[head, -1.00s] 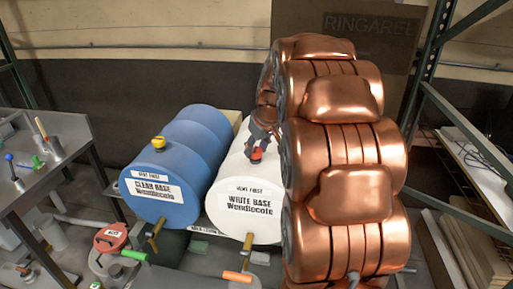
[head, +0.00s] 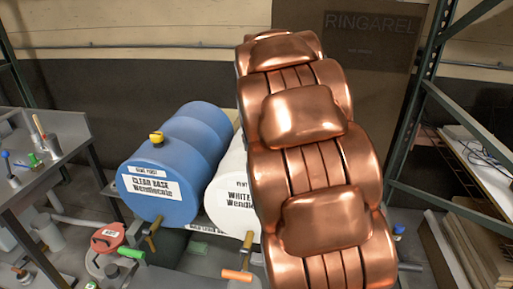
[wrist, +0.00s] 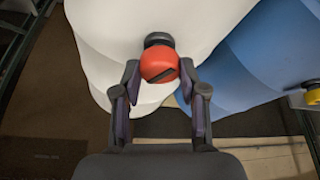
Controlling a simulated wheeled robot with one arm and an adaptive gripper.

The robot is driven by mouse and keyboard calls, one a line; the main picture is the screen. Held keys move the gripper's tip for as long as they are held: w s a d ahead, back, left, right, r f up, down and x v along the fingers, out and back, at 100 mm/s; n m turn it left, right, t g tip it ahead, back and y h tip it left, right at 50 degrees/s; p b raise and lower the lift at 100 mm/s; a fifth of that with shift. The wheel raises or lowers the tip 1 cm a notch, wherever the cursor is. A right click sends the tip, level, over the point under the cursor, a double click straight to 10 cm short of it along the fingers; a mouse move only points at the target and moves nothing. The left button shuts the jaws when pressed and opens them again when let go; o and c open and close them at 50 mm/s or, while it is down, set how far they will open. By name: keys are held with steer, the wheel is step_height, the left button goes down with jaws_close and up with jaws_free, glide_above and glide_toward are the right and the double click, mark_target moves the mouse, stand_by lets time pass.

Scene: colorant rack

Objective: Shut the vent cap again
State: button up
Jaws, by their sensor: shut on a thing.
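The vent cap (wrist: 159,64) is a red knob on a dark round base on the white drum. In the wrist view it sits between the two fingertips of my gripper (wrist: 160,75), which is shut on it. The white drum (head: 228,195), labelled "WHITE BASE", shows only its left part in the head view. My copper-coloured arm hides its right side, the cap and my gripper there. The drum also fills the top of the wrist view (wrist: 110,30).
A blue drum (head: 170,190) labelled "CLEAR BASE" lies to the left, with a yellow cap (head: 156,138) on top. Brass taps with orange (head: 236,275) and green (head: 132,253) handles stick out in front. A red-lidded can (head: 107,236) stands at lower left. Green rack posts stand at right.

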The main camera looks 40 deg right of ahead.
steer(key=m+h+b, duration=0.1)
steer(key=m, duration=0.2)
steer(key=m+g+h+b, duration=0.1)
steer(key=m, duration=0.2)
steer(key=shift+w+a+f+m+g, duration=0.1)
steer(key=shift+m+g, duration=0.2)
steer(key=m+g+b, duration=0.1)
steer(key=m, duration=0.2)
steer(key=shift+w, duration=0.1)
steer(key=shift+m+g, duration=0.7)
steer(key=shift+m, duration=1)
steer(key=o, duration=1.1)
steer(key=shift+o, duration=0.2)
steer(key=shift+h, duration=0.3)
steer(key=v, duration=0.7)
steer(key=shift+r, duration=0.35)
steer(key=shift+a, duration=0.1)
